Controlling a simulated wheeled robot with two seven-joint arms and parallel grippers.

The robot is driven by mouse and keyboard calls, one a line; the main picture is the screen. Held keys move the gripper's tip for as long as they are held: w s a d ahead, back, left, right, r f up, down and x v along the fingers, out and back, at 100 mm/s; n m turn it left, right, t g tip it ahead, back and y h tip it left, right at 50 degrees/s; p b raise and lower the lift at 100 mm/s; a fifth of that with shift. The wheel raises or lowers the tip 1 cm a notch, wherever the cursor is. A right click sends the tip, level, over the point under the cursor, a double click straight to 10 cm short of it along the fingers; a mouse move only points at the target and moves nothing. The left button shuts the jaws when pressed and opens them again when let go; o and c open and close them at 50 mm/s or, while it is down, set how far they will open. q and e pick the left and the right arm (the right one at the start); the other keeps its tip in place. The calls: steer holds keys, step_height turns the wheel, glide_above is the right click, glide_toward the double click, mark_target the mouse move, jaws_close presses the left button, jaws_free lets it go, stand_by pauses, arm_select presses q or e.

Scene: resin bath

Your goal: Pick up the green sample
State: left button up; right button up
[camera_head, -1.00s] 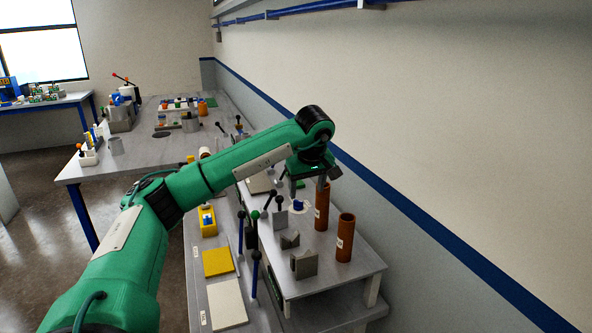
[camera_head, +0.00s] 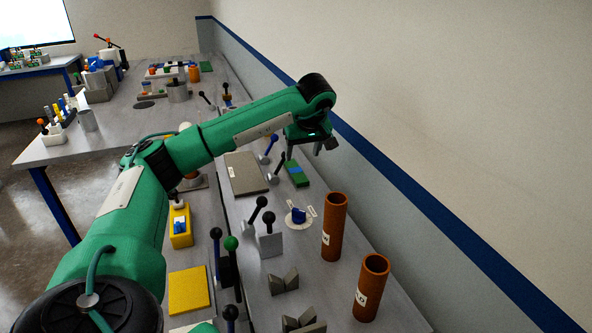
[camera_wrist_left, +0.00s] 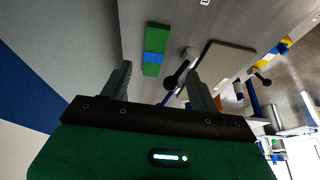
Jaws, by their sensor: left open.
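The green sample (camera_head: 295,174) looks like a flat green block with a blue band across its middle. It lies on the grey raised shelf (camera_head: 335,262) against the wall. In the left wrist view the green block (camera_wrist_left: 155,41) lies beyond and between the fingers. My left gripper (camera_head: 305,151) is open and empty, above and a little past the block in the head view. Its two fingers also show in the left wrist view (camera_wrist_left: 160,80), apart from the block. My right gripper is not in view.
A black-knobbed lever (camera_head: 279,165) stands just left of the block, close to it. A grey-brown plate (camera_head: 246,174) lies further left. Two brown tubes (camera_head: 333,228) stand upright nearer, with a blue knob on a white disc (camera_head: 299,216) beside them. The wall is close on the right.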

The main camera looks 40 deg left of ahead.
arm_select(q)
glide_toward(300, 177)
steer(key=shift+s+a+f+p, duration=0.1)
steer(key=shift+a+f+p, duration=0.25)
steer(key=shift+a+f, duration=0.5)
steer(key=shift+f, duration=0.55)
steer(key=shift+w+f+p, duration=0.25)
steer(key=shift+f+p, duration=0.05)
steer(key=shift+p, duration=0.2)
steer(key=p+x, duration=0.1)
steer(key=x, duration=0.2)
steer(key=shift+w+f, duration=0.25)
steer(key=shift+f, duration=0.15)
steer(key=shift+a+f, duration=0.1)
steer(key=shift+f, duration=0.25)
steer(key=shift+r, duration=0.1)
steer(key=c, duration=1.1)
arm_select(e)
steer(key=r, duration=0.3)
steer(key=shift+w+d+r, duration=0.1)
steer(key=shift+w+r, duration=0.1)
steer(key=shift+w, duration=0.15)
